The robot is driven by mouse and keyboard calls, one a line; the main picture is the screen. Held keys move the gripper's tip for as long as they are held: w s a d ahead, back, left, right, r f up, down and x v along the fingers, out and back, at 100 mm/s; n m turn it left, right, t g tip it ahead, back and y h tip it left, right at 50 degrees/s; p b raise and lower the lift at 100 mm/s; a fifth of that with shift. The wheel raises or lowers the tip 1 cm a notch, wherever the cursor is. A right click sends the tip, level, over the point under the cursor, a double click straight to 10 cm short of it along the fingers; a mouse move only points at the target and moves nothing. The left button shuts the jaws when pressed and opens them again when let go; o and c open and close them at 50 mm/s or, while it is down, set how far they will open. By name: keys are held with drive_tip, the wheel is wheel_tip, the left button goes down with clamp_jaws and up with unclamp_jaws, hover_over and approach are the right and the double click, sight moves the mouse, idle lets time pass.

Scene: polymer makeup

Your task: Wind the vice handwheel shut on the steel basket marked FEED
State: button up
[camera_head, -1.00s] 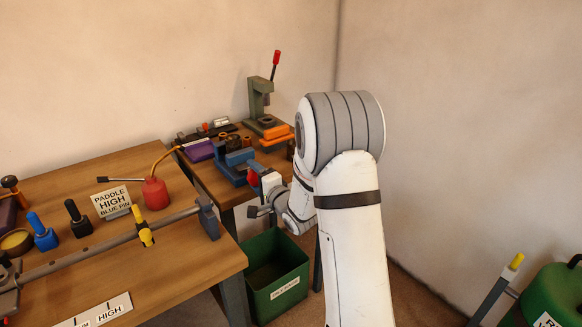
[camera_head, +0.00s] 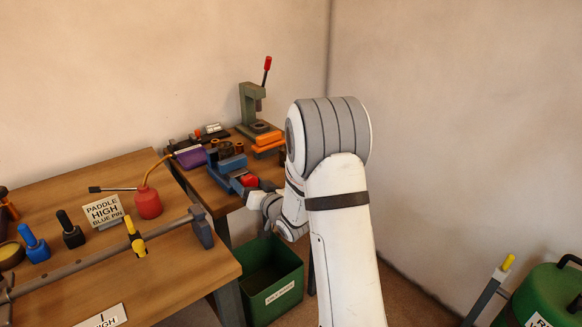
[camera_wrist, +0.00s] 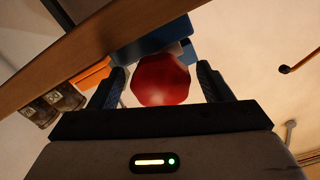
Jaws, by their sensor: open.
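The blue vice (camera_head: 222,168) stands on the back bench, with its red handwheel (camera_head: 249,180) at the end facing my arm. My gripper (camera_head: 256,194) is at the handwheel, partly hidden by my own arm. In the wrist view, the red handwheel (camera_wrist: 160,82) sits between the two dark fingers of my gripper (camera_wrist: 162,76). I cannot make out a steel basket marked FEED in either view.
A green press (camera_head: 252,102) with a red-tipped lever stands behind the vice, beside orange blocks (camera_head: 268,145). A purple box (camera_head: 190,157) lies left of the vice. A green bin (camera_head: 272,290) stands below the bench. The nearer bench holds a red oil can (camera_head: 148,203).

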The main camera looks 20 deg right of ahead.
drive_tip(key=n+p, duration=0.2)
drive_tip(key=n, duration=0.2)
drive_tip(key=shift+r, duration=0.2)
drive_tip(key=v, duration=0.8)
drive_tip(key=s+d+r+m+g+h+p, duration=0.1)
drive_tip(key=s+r+g+h+p, duration=0.15)
drive_tip(key=r, duration=0.25)
drive_tip(key=s+d+r+g+h+p, duration=0.1)
drive_tip(key=r+g+h+p, duration=0.15)
drive_tip(key=r+p, duration=0.2)
drive_tip(key=s+r+m+g+p, duration=0.1)
drive_tip(key=s+r+g+p, duration=0.1)
drive_tip(key=s+r, duration=0.3)
drive_tip(key=s+a+r+m+g+h+p, duration=0.1)
drive_tip(key=s+r+g+p, duration=0.2)
drive_tip(key=s, duration=0.7)
drive_tip(key=shift+a+r+h, duration=0.25)
drive_tip(key=shift+r+h, duration=0.05)
drive_tip(key=shift+r, duration=0.6)
